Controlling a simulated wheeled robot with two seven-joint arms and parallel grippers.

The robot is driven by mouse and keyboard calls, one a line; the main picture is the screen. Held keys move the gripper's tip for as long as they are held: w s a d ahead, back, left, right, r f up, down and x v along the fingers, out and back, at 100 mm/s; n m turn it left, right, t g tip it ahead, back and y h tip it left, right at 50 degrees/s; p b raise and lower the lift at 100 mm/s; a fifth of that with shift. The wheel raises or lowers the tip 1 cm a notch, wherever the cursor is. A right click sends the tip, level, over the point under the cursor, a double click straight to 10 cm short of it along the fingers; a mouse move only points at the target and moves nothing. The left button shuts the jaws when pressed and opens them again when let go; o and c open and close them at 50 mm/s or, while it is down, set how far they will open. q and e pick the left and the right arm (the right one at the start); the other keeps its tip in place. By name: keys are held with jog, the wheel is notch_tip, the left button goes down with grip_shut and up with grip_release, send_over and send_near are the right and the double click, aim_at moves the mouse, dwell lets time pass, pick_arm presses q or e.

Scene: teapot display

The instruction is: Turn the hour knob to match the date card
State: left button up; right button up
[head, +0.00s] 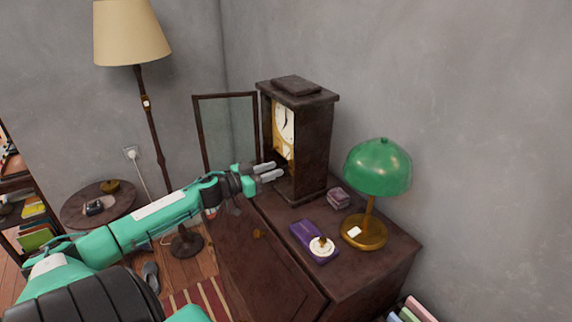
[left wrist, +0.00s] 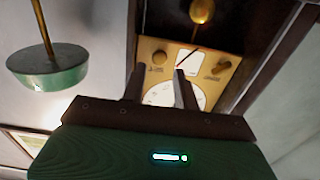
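A dark wooden clock (head: 311,145) stands on the cabinet, with its white dial (head: 284,122) facing left and its front open. In the left wrist view, which looks upside down, its gold plate (left wrist: 148,45) carries a brass knob (left wrist: 159,58) on the left and another brass knob (left wrist: 221,67) on the right. I cannot tell which is the hour knob. Between them is a white panel (left wrist: 187,61) with a dark slanted line; I cannot read a date. My left gripper (head: 268,171) is open and empty before the clock's lower front. Its fingers (left wrist: 159,88) are apart, below the left knob. My right gripper is out of view.
An open framed glass door (head: 228,135) stands left of the clock. A green lamp (head: 378,168), a purple case (head: 308,237) and a small purplish box (head: 338,198) share the cabinet top (head: 385,255). A brass pendulum bob (left wrist: 201,11) hangs inside the clock.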

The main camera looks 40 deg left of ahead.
pick_arm(q)
jog(key=shift+p+x, duration=0.65)
jog(key=shift+x, duration=2.05)
grip_shut()
